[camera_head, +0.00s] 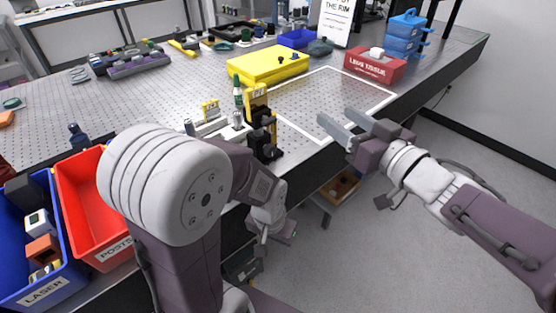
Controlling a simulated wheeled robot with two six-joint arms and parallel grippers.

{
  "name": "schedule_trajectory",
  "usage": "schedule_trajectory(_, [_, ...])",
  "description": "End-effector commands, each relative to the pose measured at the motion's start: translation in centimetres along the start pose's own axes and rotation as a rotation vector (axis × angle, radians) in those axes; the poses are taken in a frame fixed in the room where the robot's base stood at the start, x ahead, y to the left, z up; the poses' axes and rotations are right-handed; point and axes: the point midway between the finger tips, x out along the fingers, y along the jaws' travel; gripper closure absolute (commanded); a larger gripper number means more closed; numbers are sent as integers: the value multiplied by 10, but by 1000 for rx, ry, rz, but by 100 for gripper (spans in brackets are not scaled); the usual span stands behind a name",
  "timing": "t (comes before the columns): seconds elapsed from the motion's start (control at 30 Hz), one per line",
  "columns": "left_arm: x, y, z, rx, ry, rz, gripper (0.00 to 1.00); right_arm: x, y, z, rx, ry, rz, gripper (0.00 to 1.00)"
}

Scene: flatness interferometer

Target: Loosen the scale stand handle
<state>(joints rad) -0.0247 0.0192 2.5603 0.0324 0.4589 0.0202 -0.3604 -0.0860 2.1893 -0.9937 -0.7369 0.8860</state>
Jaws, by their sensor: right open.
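A small black stand with a yellow upper part (262,121), which looks like the scale stand, stands near the front edge of the perforated table. Its handle is too small to make out. My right gripper (334,115) is open and empty, to the right of the stand and apart from it, near the table's front edge by the white outlined area. My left gripper (283,232) hangs low below the stand, in front of the table edge. Its fingers are partly hidden by its own wrist, so I cannot tell its opening.
A green-capped bottle (238,92) stands close beside the stand. A yellow case (268,65) lies behind, and a red box (375,63) at the back right. Red (85,212) and blue (62,270) bins are at the left. The white outlined area is mostly clear.

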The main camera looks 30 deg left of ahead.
Motion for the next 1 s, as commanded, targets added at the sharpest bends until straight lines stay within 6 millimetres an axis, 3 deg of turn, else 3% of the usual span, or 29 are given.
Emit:
schedule_trajectory(0.03, [45, -1, 5, 0, 0, 0, 64, 6, -20, 35, -25, 19, -69, 45])
schedule_trajectory(0.1, [63, -1, 6, 0, 0, 0, 64, 9, -44, 44, -51, 36, -143, 45])
schedule_trajectory(0.2, [75, -2, 8, 0, 0, 0, 64, 10, -64, 49, -75, 49, -202, 45])
schedule_trajectory(0.47, [74, -1, 7, 0, 1, 0, 64, 14, -74, 46, -85, 52, -226, 45])
schedule_trajectory(0.8, [90, -2, 9, 0, 1, 0, 64, 78, -88, 45, -84, 52, -225, 45])
schedule_trajectory(1.0, [92, -2, 9, 0, 1, 0, 64, 97, -92, 42, -83, 51, -221, 45])
